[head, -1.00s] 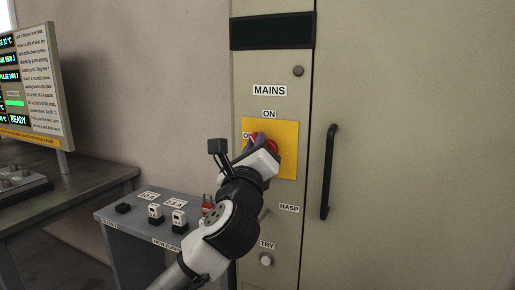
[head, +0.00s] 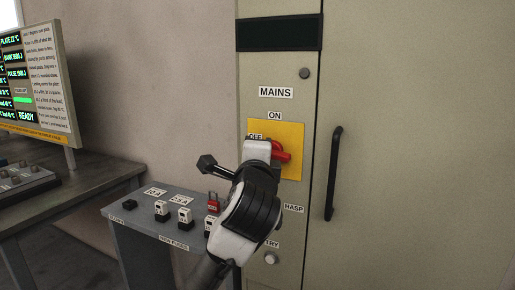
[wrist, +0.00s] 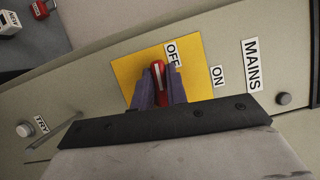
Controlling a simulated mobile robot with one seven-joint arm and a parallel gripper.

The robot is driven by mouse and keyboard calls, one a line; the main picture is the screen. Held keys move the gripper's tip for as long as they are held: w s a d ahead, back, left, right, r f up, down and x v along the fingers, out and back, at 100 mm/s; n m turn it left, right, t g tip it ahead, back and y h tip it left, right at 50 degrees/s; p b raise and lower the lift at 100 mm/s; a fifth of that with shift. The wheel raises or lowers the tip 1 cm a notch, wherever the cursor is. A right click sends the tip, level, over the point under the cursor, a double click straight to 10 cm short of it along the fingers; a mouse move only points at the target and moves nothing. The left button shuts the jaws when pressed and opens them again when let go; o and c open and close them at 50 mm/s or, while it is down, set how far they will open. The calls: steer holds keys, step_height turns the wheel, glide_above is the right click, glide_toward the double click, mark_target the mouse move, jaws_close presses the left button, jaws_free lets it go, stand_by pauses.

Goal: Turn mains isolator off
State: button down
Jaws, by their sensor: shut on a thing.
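The red mains isolator handle (head: 282,152) sits on a yellow plate (head: 292,133) on the cabinet's narrow left panel. In the wrist view the handle (wrist: 158,75) lies between the two purple fingers of my gripper (wrist: 159,84), which is shut on it. Its visible end lies beside the OFF label (wrist: 172,53); the ON label (wrist: 217,75) is farther to the right. In the head view my gripper (head: 262,150) covers part of the handle and plate, with the ON label (head: 275,116) above and the OFF label (head: 255,136) at upper left.
A tall cabinet door with a black handle (head: 333,172) is on the right. A grey console (head: 150,228) with switches and a red padlock (head: 213,200) stands at lower left. HASP (head: 293,208) and TRY labels are below the plate. A display board (head: 35,85) stands at far left.

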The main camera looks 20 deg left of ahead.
steer(key=shift+n, duration=0.4)
stand_by(0.3)
steer(key=c, duration=1.4)
jaws_free()
steer(key=shift+f, duration=0.1)
steer(key=b+v, duration=0.3)
steer(key=v, duration=1)
steer(key=shift+s+d+r, duration=0.2)
steer(key=shift+s+d, duration=0.05)
steer(key=shift+s, duration=0.1)
